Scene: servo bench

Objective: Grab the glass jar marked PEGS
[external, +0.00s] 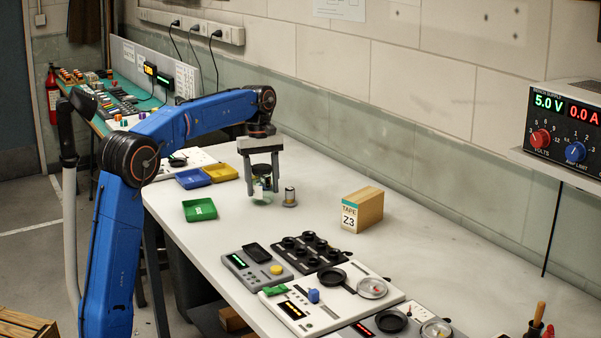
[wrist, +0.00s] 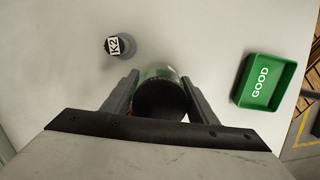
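A glass jar with a dark round lid (wrist: 160,98) and a greenish body stands between the two fingers of my gripper (wrist: 160,84) in the wrist view. The jar (external: 262,186) also shows between the fingers of my gripper (external: 262,188) in the external view, low over the white bench. No marking on the jar can be read, so PEGS cannot be confirmed. The fingers lie close along both sides of the jar. I cannot tell whether they press on it or whether its base touches the bench.
A small grey item marked K2 (wrist: 119,45) stands close by; it is also right of my gripper in the external view (external: 290,197). A green tray marked GOOD (wrist: 265,82) lies on the other side.

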